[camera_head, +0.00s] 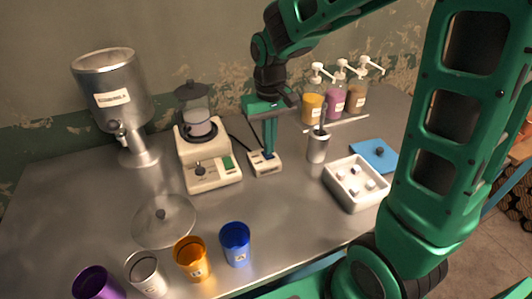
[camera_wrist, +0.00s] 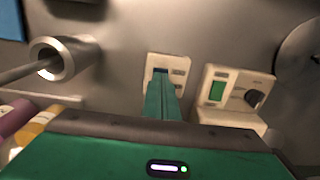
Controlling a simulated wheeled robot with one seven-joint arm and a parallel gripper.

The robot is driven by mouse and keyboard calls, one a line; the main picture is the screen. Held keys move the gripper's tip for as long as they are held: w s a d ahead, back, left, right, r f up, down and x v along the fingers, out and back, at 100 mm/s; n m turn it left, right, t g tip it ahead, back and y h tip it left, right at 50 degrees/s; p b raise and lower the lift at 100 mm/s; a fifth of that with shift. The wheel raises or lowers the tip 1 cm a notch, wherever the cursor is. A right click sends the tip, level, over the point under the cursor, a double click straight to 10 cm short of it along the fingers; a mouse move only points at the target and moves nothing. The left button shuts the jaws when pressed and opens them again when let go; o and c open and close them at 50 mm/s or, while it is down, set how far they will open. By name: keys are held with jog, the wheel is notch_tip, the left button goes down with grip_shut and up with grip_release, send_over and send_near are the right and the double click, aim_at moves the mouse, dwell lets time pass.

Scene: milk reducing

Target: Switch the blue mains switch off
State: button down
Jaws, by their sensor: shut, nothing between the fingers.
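The mains switch box (camera_head: 276,168) is a small pale block on the metal table, to the right of the blender base. In the wrist view the box (camera_wrist: 182,64) shows a dark blue switch (camera_wrist: 160,71) on its face, partly covered by my fingertips. My gripper (camera_head: 268,151) is shut and empty and points down at the box. In the wrist view its fingertips (camera_wrist: 160,82) are at the near edge of the blue switch. I cannot tell whether they touch it, or which way the switch is set.
The blender (camera_head: 205,172) with a green button stands close on the left. A metal cup (camera_head: 318,148) with a utensil and a white tray (camera_head: 346,194) stand to the right. Pump bottles (camera_head: 336,101) are behind. Coloured cups (camera_head: 235,245) line the front edge.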

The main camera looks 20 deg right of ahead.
jog(key=shift+f, duration=0.65)
dwell(0.3)
notch_tip(320, 180, up, 7)
dwell(1.0)
jog(key=s+d+m, duration=0.2)
jog(key=s+d, duration=0.3)
jog(key=s, duration=0.2)
jog(key=s+d+f+m, duration=0.1)
jog(key=s+d+m, duration=0.1)
jog(key=s+d, duration=0.4)
jog(key=s+d+f+m, duration=0.1)
jog(key=s+d+m, duration=0.1)
jog(key=s+d, duration=0.4)
jog(key=shift+s+f, duration=0.15)
jog(key=shift+s, duration=2.05)
